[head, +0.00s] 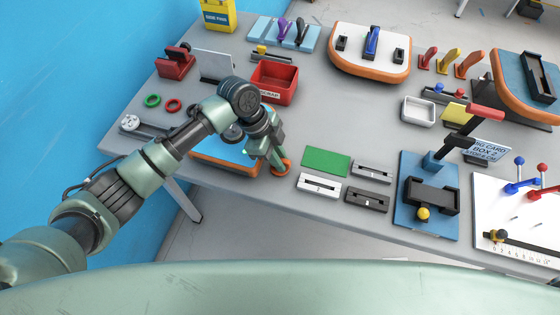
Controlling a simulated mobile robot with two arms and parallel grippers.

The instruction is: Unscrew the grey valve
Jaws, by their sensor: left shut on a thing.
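My left gripper (276,161) points down beside the right end of a blue board with an orange rim (224,152). Its fingers are shut on a small orange round piece (284,169) near the table's front edge. Most of that piece is hidden by the fingers. A dark grey round part (233,132) shows on the blue board, partly behind my left arm; I cannot tell for sure whether it is the grey valve. My right gripper is not in view.
A red bin (274,83) stands behind the gripper. A green plate (326,162) and several slotted blocks (318,186) lie to its right. Another orange-rimmed board (370,67) is at the back. Green and red rings (173,105) lie at left.

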